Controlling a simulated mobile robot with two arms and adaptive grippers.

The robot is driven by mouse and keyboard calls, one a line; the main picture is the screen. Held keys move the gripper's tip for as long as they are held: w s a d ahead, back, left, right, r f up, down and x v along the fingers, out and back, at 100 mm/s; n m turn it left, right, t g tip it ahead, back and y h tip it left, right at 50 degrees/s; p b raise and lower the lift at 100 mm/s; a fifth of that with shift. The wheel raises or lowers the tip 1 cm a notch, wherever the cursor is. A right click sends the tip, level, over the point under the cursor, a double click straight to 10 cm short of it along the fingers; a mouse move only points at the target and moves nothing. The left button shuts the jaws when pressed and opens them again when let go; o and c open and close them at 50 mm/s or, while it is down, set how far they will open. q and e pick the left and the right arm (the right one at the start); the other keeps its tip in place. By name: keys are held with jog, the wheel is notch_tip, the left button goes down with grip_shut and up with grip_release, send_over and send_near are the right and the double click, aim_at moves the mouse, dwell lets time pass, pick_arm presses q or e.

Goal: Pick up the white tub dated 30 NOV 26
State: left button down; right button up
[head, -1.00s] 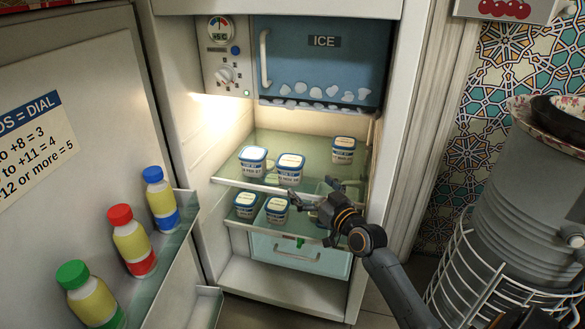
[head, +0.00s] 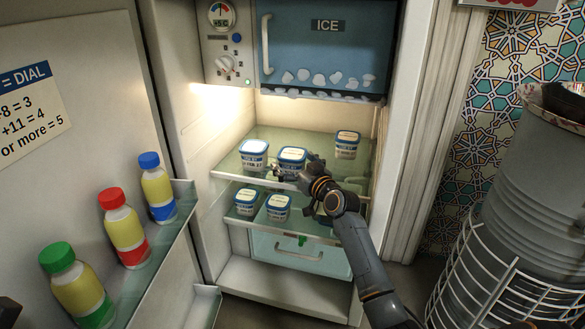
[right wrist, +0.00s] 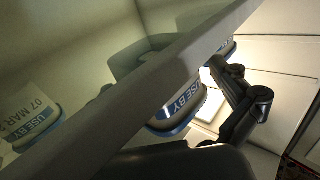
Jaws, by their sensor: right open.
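Several white tubs with blue-rimmed lids stand in the open fridge. On the upper shelf are a left tub (head: 254,156), a middle tub (head: 290,157) and a back right tub (head: 347,146). Two more, a left one (head: 246,203) and a right one (head: 278,208), are clear on the lower shelf. Their dates are too small to read in the head view. My right gripper (head: 295,170) is open at the upper shelf's front edge, just before the middle tub. In the right wrist view one tub (right wrist: 30,112) reads "07 MAR"; a nearer tub (right wrist: 182,108) shows only "USE BY".
The glass upper shelf (head: 225,170) has a pale front edge, which crosses the right wrist view close up. A drawer (head: 300,256) lies below the shelves. The open door at left holds bottles with blue, red (head: 125,230) and green caps. A grey container (head: 525,190) stands right of the fridge.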

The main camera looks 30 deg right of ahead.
jog(key=c, duration=1.3)
jog(key=shift+c, duration=0.5)
jog(key=shift+r, duration=0.15)
